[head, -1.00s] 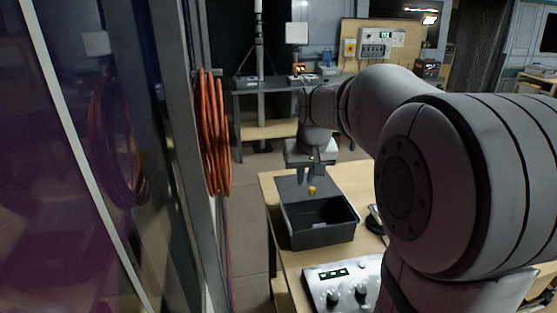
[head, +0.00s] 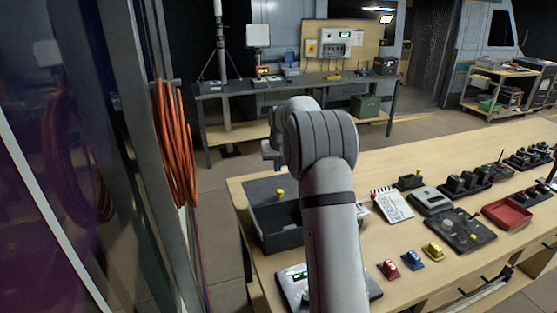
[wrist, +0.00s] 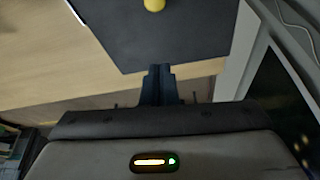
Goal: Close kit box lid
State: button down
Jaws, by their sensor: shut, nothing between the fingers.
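The dark grey kit box (head: 272,238) stands open on the near left of the wooden bench. My arm hides its right part. Its dark lid (head: 258,188) is folded back at the box's far side, with a yellow knob (head: 280,191). In the wrist view, the lid (wrist: 165,40) fills the upper middle and the knob (wrist: 154,4) is cut by the top edge. My gripper (wrist: 160,72) is shut and empty, its fingertips by the lid's edge; I cannot tell whether they touch. In the head view, the fingers are not clearly visible.
A control box (head: 292,280) stands in front of the kit box. Right of my arm are a white panel (head: 393,205), a black board (head: 446,230) and a red tray (head: 506,214). Orange cable coils (head: 176,145) hang at left.

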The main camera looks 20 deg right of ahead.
jog(key=p, duration=0.1)
send_over(277, 189)
notch_tip(277, 189, down, 5)
jog(key=shift+w+r, duration=0.15)
jog(key=shift+r, duration=0.05)
jog(key=s, duration=0.1)
jog(key=s+p, duration=0.1)
jog(key=s, duration=0.1)
jog(key=shift+a+f, duration=0.15)
jog(key=shift+s+f, duration=0.15)
jog(key=shift+f, duration=0.1)
jog(key=shift+s, duration=0.1)
